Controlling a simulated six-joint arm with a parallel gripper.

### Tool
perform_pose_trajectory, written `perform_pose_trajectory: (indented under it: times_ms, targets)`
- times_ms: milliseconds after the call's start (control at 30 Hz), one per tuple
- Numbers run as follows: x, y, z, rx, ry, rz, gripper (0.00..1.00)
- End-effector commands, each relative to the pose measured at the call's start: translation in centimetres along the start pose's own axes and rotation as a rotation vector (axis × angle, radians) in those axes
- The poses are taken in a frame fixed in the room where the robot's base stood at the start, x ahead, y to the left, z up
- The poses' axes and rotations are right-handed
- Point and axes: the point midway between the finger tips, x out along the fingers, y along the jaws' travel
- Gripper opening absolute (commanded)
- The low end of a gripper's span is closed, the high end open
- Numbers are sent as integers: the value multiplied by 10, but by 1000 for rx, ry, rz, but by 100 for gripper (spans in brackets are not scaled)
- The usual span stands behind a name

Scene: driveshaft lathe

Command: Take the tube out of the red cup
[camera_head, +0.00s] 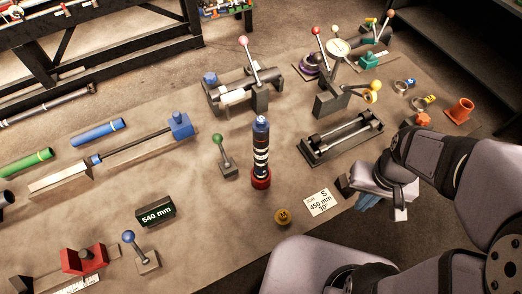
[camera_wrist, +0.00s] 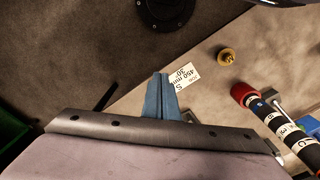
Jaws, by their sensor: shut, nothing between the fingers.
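The tube (camera_head: 261,145) is dark with white bands and a blue top. It stands upright in the red cup (camera_head: 261,180) near the middle of the table. In the wrist view the red cup (camera_wrist: 243,92) and the banded tube (camera_wrist: 290,134) lie to the right of my gripper. The part of the tube inside the cup is hidden.
A green-knobbed lever (camera_head: 224,158) stands just left of the tube. A clamp fixture (camera_head: 243,93) is behind it, and a black roller stand (camera_head: 342,137) is to the right. A white card (camera_head: 320,203) and a brass knob (camera_head: 283,216) lie between cup and gripper.

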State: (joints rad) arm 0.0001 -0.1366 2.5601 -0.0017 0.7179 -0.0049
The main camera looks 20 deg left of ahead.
Motion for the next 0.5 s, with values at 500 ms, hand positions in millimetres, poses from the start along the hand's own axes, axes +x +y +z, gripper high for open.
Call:
perform_pose_trajectory:
  times_ms: [500]
  targets:
    - [0, 0, 0, 0, 0, 0, 38]
